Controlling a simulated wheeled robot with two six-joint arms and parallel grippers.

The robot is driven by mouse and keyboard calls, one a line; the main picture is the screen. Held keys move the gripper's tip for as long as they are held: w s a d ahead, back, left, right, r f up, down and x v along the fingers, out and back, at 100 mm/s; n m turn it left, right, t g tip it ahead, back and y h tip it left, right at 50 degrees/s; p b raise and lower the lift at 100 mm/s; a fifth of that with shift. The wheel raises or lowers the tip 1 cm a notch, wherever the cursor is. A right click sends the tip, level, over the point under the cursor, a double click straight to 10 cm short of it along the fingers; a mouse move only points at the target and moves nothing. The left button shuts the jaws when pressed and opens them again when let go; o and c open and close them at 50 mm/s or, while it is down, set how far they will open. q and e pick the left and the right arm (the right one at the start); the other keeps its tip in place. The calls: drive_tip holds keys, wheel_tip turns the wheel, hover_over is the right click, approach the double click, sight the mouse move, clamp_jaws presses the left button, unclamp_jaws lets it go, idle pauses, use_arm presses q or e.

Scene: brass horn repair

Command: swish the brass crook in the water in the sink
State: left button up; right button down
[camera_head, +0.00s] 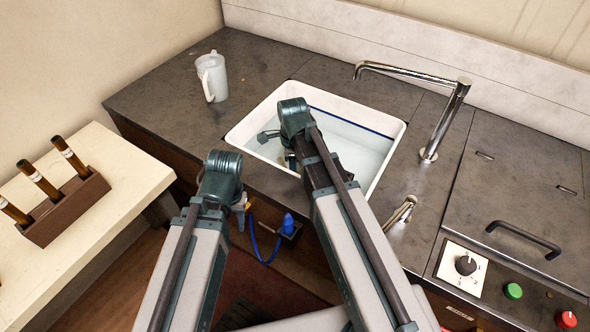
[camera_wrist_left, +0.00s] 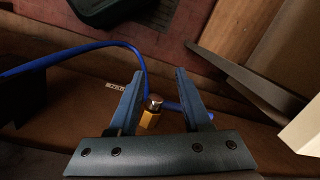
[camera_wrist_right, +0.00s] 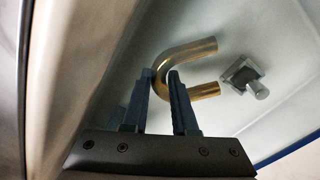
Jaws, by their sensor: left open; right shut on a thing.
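The white sink (camera_head: 385,150) holds pale, clear water, with a dark blue line along its inner wall. My right arm reaches over it and hides much of its middle. In the right wrist view the brass crook (camera_wrist_right: 190,47) is a U-shaped tube, and my right gripper (camera_wrist_right: 160,74) is shut on its bend, with both open ends pointing right. The crook is inside the sink; I cannot tell whether it touches the water. My left gripper (camera_wrist_left: 158,82) is open and empty in front of the counter.
A blue hose (camera_wrist_left: 80,58) and a yellow fitting (camera_wrist_left: 150,117) show beyond my left fingers. The chrome faucet (camera_head: 445,115) stands right of the sink. A white jug (camera_head: 213,77) stands on the counter at left. A rack (camera_head: 68,212) sits on the side table.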

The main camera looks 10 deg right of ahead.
drive_tip(key=shift+w+a, duration=0.75)
drive_tip(key=shift+s+d, duration=0.15)
drive_tip(key=shift+s+d, duration=0.9)
drive_tip(key=shift+s, duration=0.05)
drive_tip(key=shift+w+a, duration=0.1)
drive_tip(key=shift+w, duration=0.05)
drive_tip(key=shift+w+a, duration=0.95)
idle(0.4)
wheel_tip(320, 180, up, 22)
drive_tip(key=p, duration=2.1)
drive_tip(key=shift+p, duration=0.4)
